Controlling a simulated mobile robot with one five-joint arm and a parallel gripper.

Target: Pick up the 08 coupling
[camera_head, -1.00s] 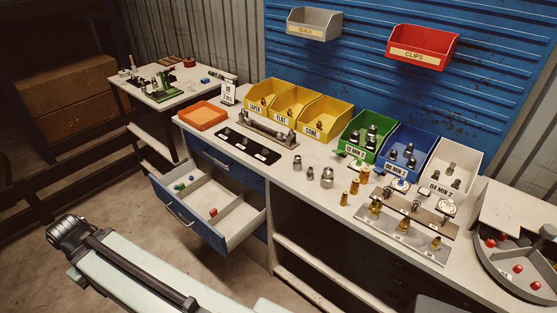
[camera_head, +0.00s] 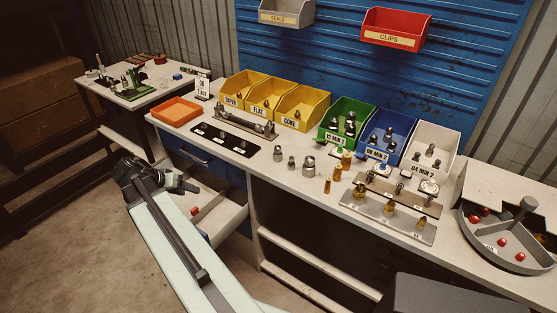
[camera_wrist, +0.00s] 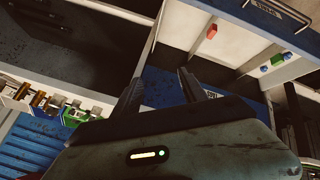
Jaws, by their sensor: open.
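Three silver couplings of different sizes stand upright on the bench: a small one (camera_head: 278,153), a slim one (camera_head: 292,163) and a larger one (camera_head: 308,166). No size mark is readable on them, so I cannot tell which is the 08. A blue bin (camera_head: 375,153) labelled 08 MIN 2 holds several dark metal fittings. My gripper (camera_wrist: 160,88) is open and empty in the wrist view, its two dark fingers apart. It is over the open drawer (camera_head: 226,220), left of and lower than the bench couplings.
A green bin (camera_head: 341,134) and a white bin (camera_head: 428,160) flank the blue one. Brass pieces (camera_head: 337,173) and a fitting rack (camera_head: 392,222) stand right of the couplings. A round grey tray (camera_head: 507,257) is at the right. The drawer holds a red piece (camera_wrist: 212,31).

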